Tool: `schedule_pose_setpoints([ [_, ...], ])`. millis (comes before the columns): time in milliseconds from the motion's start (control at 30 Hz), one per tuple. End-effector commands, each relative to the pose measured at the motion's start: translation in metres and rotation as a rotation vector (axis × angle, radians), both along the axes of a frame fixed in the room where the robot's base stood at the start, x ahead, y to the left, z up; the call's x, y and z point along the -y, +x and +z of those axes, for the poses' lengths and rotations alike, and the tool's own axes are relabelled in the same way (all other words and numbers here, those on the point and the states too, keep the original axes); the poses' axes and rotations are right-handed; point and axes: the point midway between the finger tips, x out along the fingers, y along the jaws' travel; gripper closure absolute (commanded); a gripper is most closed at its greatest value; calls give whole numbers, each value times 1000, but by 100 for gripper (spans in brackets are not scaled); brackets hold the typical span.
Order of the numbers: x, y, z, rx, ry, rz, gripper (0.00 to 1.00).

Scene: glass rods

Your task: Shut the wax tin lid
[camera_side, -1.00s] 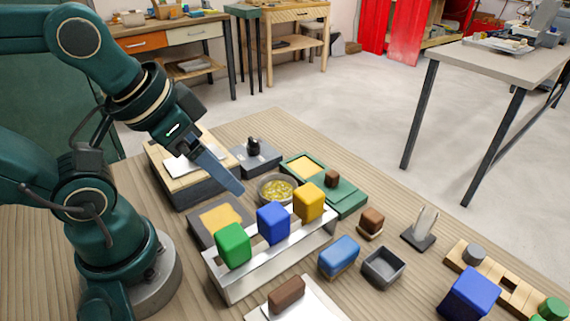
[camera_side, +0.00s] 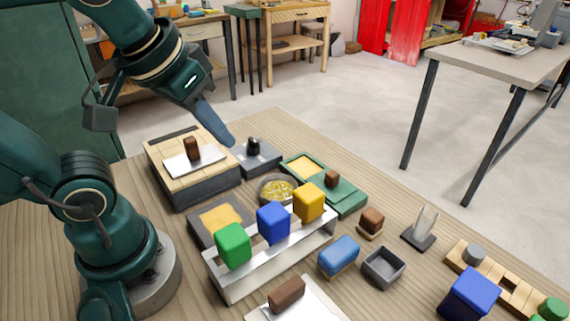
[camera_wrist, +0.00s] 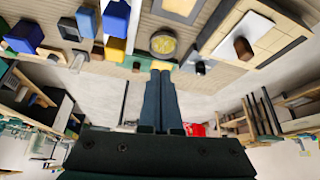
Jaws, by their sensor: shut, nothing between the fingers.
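No tin is clearly marked as the wax tin. A green flat case (camera_side: 345,198) lies open with a yellow fill (camera_side: 303,166) in its far-left half and a small brown block on its other part. A grey flat tray (camera_side: 240,236) holds a yellow pad (camera_side: 220,217). A round dish of yellow pieces (camera_side: 277,188) stands between them; it also shows in the wrist view (camera_wrist: 163,42). My gripper (camera_side: 225,138) is shut and empty, raised near the dark box with a black knob (camera_side: 257,157). The wrist view shows its closed fingers (camera_wrist: 160,78) pointing past the dish.
A metal rack (camera_side: 280,253) with green, blue and yellow blocks stands in front. A wooden-topped box (camera_side: 205,185) with a white sheet and brown block is at left. A blue block (camera_side: 338,256), grey cup (camera_side: 383,268) and clear upright piece (camera_side: 425,222) stand to the right.

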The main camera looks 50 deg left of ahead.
Motion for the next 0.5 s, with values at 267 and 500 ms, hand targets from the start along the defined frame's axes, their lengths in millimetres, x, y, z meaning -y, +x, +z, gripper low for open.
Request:
schedule_pose_setpoints([
  [267, 0, 63, 33, -39, 82, 115, 100],
  [500, 25, 120, 32, -46, 174, 173, 100],
])
